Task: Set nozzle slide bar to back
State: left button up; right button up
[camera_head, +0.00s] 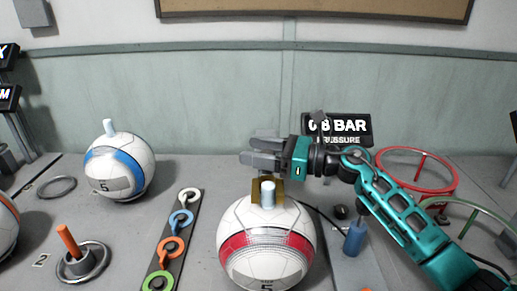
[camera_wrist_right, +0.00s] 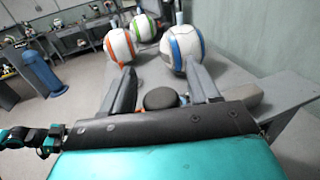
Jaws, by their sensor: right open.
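My right gripper (camera_head: 256,154) is above and just behind the red-and-white ball (camera_head: 266,245) in the head view, with its fingers pointing left. In the right wrist view its two fingers (camera_wrist_right: 161,85) are apart, and a dark round knob-like part (camera_wrist_right: 160,98) shows between them. A gold bracket (camera_head: 280,192) stands below the gripper, behind a pale blue peg (camera_head: 268,195) on top of the ball. I cannot tell for sure which part is the nozzle slide bar; the gripper hides some of what is behind it. My left gripper is not in view.
A black pressure display (camera_head: 338,128) stands behind the right arm. A blue-striped ball (camera_head: 119,167) and a dark strip with coloured rings (camera_head: 174,243) lie to the left. A blue cylinder (camera_head: 355,238) and a red ring stand (camera_head: 418,170) are to the right.

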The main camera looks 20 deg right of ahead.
jog(key=shift+c, duration=0.3)
grip_shut()
dwell(0.3)
